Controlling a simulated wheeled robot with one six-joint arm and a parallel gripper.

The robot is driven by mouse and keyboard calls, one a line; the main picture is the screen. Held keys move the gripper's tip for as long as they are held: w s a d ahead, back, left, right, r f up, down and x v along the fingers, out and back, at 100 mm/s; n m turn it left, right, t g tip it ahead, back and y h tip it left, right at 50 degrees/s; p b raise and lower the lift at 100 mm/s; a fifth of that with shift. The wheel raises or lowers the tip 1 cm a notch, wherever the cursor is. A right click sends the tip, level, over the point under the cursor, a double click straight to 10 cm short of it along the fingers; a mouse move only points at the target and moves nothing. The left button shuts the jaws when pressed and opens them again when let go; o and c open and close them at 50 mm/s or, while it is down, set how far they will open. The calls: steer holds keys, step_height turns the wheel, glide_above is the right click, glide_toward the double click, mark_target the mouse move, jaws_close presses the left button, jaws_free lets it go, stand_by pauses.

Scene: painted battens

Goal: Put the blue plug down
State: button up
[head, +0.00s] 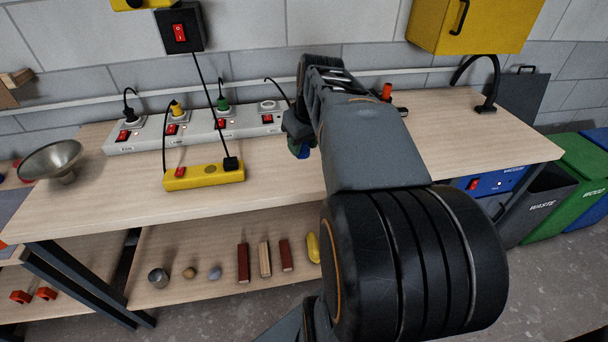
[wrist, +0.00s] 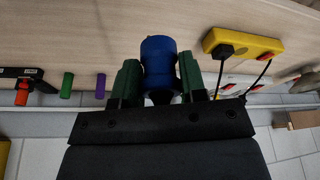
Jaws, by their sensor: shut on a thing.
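The blue plug (wrist: 158,62) is between the two green-padded fingers of my gripper (wrist: 158,80) in the wrist view, and the gripper is shut on it. In the head view my gripper (head: 298,138) is over the middle of the workbench (head: 270,170), right of the white socket strip (head: 195,128). Only a little of the blue plug (head: 302,152) shows there below the gripper. My arm hides the bench behind it. I cannot tell whether the plug touches the bench top.
The white strip holds black, yellow and green plugs; its right-hand socket (head: 267,106) looks empty. A yellow power block (head: 204,175) lies in front, with a black cord. A metal funnel (head: 52,162) stands left. Green (wrist: 67,85) and purple (wrist: 100,86) cylinders show in the wrist view.

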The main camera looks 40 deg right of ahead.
steer(key=shift+s+a+f, duration=0.1)
steer(key=shift+s+f, duration=0.1)
steer(key=shift+f, duration=0.05)
steer(key=w+d+f, duration=0.2)
steer(key=w+f, duration=0.1)
steer(key=w+d+f+p, duration=0.1)
steer(key=w+d+f, duration=0.2)
steer(key=w, duration=0.1)
steer(key=w+d+f, duration=0.2)
steer(key=w+f, duration=0.1)
steer(key=shift+w+d+f, duration=0.1)
steer(key=shift+w+d, duration=0.1)
steer(key=shift+w+d+f, duration=0.15)
steer(key=shift+w+f, duration=0.05)
steer(key=shift+f, duration=1.65)
